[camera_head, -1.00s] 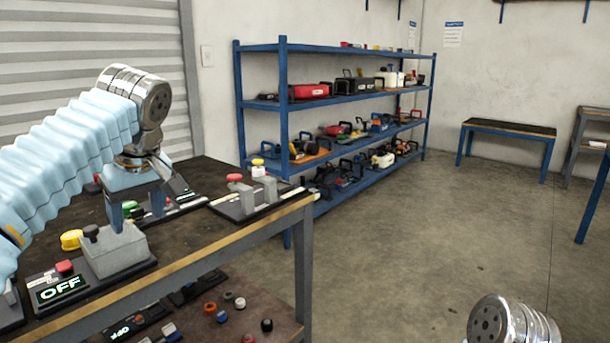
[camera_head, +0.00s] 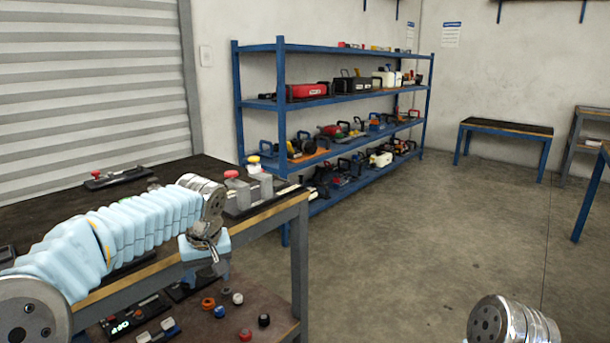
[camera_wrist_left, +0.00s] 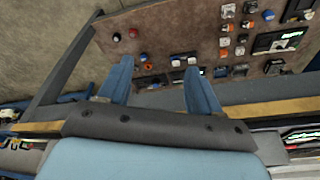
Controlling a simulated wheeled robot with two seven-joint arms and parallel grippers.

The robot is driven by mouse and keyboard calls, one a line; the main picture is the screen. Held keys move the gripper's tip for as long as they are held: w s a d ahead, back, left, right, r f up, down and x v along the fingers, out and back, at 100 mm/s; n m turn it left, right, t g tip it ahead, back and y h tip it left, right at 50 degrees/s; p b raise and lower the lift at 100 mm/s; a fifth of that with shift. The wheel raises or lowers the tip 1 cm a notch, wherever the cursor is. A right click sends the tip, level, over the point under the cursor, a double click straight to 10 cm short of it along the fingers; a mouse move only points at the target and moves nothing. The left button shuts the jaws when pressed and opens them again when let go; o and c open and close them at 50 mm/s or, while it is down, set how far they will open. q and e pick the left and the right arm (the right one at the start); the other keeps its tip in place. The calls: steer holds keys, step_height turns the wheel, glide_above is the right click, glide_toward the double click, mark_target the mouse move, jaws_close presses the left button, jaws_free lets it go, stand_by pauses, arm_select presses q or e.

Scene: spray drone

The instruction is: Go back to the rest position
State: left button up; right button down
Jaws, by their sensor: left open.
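My left arm comes in from the left, in a pale blue sleeve, with a silver wrist joint. My left gripper (camera_head: 218,268) hangs in front of the near edge of the workbench (camera_head: 172,272), pointing down. Its blue fingers (camera_wrist_left: 158,78) show apart in the left wrist view, with nothing between them. Below them is the bench's lower shelf (camera_wrist_left: 130,20) with small caps and boxes. Of my right arm only a silver joint shows at the bottom right; its gripper is out of view.
The bench top bears a grey device with a red button (camera_head: 236,188) and a dark device (camera_head: 118,177) farther back. A blue rack (camera_head: 283,150) holds several tools. The concrete floor (camera_head: 430,230) to the right is open.

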arm_select(q)
steer(key=s+d+f+m+g+h, duration=0.1)
steer(key=s+d+f, duration=0.15)
steer(key=f, duration=0.65)
steer(key=s+d+f+m+h, duration=0.1)
steer(key=s+d+f+h, duration=0.15)
steer(key=f, duration=0.65)
steer(key=s+d+f+m+g, duration=0.1)
steer(key=d+f, duration=0.2)
steer(key=f, duration=0.6)
steer(key=s+d+f+h, duration=0.1)
steer(key=s+f, duration=0.6)
steer(key=s, duration=0.3)
steer(key=s+d+f+h, duration=0.1)
steer(key=s+f, duration=0.7)
steer(key=s, duration=0.2)
steer(key=shift+s+f, duration=0.25)
steer(key=shift+s, duration=0.15)
